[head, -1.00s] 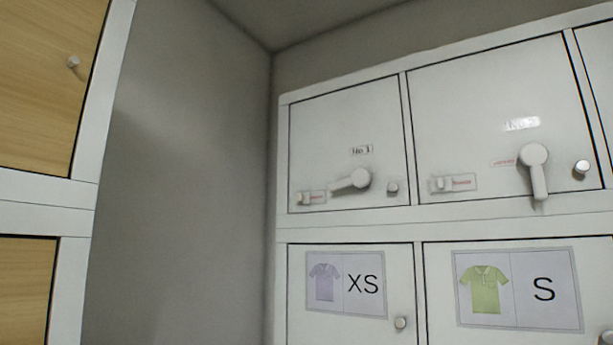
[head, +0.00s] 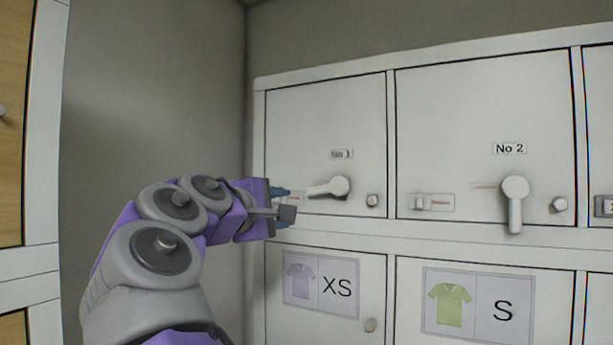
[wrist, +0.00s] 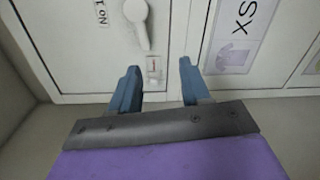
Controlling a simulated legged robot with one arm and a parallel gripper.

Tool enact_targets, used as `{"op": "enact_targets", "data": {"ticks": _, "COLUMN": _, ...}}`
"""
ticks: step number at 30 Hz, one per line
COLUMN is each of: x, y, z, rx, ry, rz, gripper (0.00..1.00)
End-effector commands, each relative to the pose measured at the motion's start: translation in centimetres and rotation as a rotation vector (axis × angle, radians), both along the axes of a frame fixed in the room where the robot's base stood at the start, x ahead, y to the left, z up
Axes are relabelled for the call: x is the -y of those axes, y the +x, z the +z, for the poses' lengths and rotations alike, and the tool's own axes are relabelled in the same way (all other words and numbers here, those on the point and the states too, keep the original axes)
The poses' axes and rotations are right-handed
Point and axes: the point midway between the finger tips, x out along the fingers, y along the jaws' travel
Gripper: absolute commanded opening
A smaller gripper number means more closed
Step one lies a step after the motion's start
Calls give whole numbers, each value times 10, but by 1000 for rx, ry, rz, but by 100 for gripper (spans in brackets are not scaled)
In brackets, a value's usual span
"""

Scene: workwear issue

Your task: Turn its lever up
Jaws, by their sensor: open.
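The lever of door No 1 (head: 340,186) is a white round hub with an arm pointing left and slightly down. It also shows in the wrist view (wrist: 144,38), just beyond my fingers. My gripper (head: 284,207) is open and empty, at the left end of this lever in the head view. The lever arm's end shows apart from the fingers there. The No 1 label (head: 341,154) is above the lever.
Door No 2 (head: 440,120) has a similar lever (head: 515,203) pointing straight down, a latch (head: 433,202) and a round knob (head: 559,204). Below are doors with XS (head: 319,283) and S (head: 475,306) shirt cards. A grey wall (head: 150,110) is at left.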

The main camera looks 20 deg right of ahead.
Motion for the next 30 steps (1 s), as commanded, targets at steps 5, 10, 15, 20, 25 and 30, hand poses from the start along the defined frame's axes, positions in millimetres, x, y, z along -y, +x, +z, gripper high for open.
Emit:
{"op": "enact_targets", "data": {"ticks": 5, "x": -13, "y": 8, "z": 23, "rx": 5, "ry": -62, "rz": 19, "gripper": 47}}
{"op": "enact_targets", "data": {"ticks": 10, "x": -1, "y": 19, "z": 23, "rx": 5, "ry": -65, "rz": 21, "gripper": 47}}
{"op": "enact_targets", "data": {"ticks": 15, "x": 26, "y": 37, "z": 23, "rx": 4, "ry": -60, "rz": 19, "gripper": 47}}
{"op": "enact_targets", "data": {"ticks": 20, "x": 49, "y": 56, "z": 22, "rx": 2, "ry": -61, "rz": 18, "gripper": 47}}
{"op": "enact_targets", "data": {"ticks": 25, "x": 69, "y": 72, "z": 23, "rx": 5, "ry": -61, "rz": 21, "gripper": 47}}
{"op": "enact_targets", "data": {"ticks": 30, "x": 88, "y": 87, "z": 24, "rx": 6, "ry": -62, "rz": 21, "gripper": 47}}
